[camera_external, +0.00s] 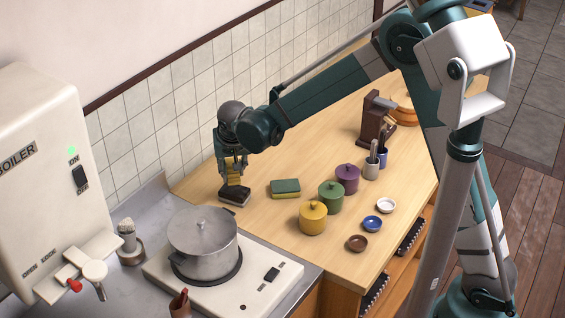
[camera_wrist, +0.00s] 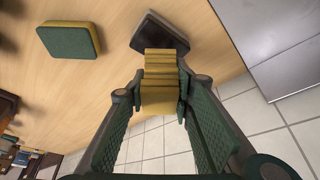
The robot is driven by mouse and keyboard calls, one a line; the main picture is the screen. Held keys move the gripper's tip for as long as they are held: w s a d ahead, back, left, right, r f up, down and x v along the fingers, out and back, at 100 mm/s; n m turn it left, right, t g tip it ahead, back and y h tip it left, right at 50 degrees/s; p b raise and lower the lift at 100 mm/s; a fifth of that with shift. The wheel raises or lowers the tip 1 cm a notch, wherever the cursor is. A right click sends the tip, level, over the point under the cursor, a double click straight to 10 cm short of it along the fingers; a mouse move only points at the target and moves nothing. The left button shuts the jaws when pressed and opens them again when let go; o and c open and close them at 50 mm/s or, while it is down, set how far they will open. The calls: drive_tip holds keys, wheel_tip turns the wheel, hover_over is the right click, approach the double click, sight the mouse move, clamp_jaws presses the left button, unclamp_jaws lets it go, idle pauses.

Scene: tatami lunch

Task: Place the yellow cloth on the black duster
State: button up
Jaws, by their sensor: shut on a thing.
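The yellow cloth (camera_wrist: 160,85) is a folded, ridged piece held between the two fingers of my gripper (camera_wrist: 158,104). In the external view the cloth (camera_external: 234,175) hangs below my gripper (camera_external: 233,163), right over the black duster (camera_external: 234,195). The duster, a dark block lying on the wooden counter, also shows in the wrist view (camera_wrist: 150,32), just beyond the cloth's end. The cloth's lower end overlaps the duster in both views; I cannot tell whether they touch.
A green and yellow sponge (camera_external: 285,187) lies right of the duster. Yellow (camera_external: 313,218), green (camera_external: 331,195) and purple (camera_external: 347,179) lidded pots stand further right. A steel pot (camera_external: 203,243) sits on the stove in front. The tiled wall (camera_external: 180,110) is close behind my gripper.

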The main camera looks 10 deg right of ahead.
sight(234, 179)
idle(0.3)
drive_tip(key=shift+f, duration=1.9)
drive_tip(key=shift+f, duration=0.1)
drive_tip(key=o, duration=0.9)
drive_tip(key=shift+b, duration=0.3)
drive_tip(key=shift+c, duration=0.2)
drive_tip(key=p+v, duration=0.1)
drive_tip(key=v, duration=1.1)
